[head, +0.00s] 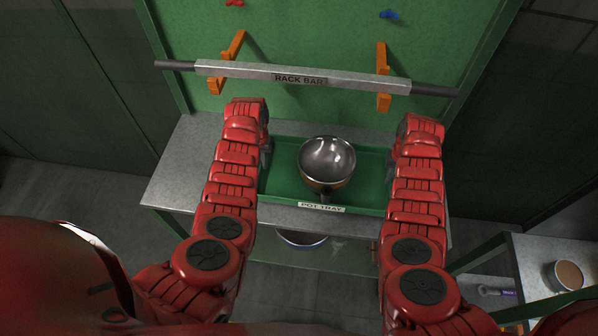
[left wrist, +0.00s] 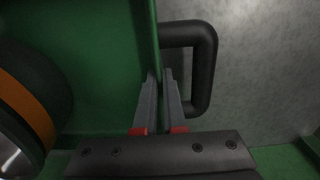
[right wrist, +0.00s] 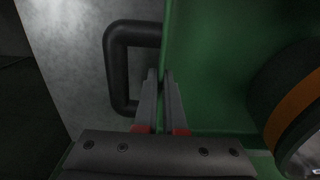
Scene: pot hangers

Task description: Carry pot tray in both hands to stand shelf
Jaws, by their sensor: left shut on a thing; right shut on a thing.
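The green pot tray (head: 280,183), with a white "POT TRAY" label on its front edge, is over the grey metal shelf (head: 178,172) of the green stand. I cannot tell whether it rests there or is slightly above. A shiny metal pot (head: 326,160) with an orange band stands upright in it. My left gripper (head: 266,158) is shut on the tray's left side wall, beside a black handle (left wrist: 208,65). My right gripper (head: 390,168) is shut on the right side wall, beside the other black handle (right wrist: 116,65). Both handles are outside the jaws.
A rack bar (head: 350,80) rests across two orange hooks (head: 383,75) on the green back panel, above the tray's far side. Another pot (head: 302,239) is lower, below the front edge. A side table (head: 540,255) with a pot (head: 567,275) stands at the right.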

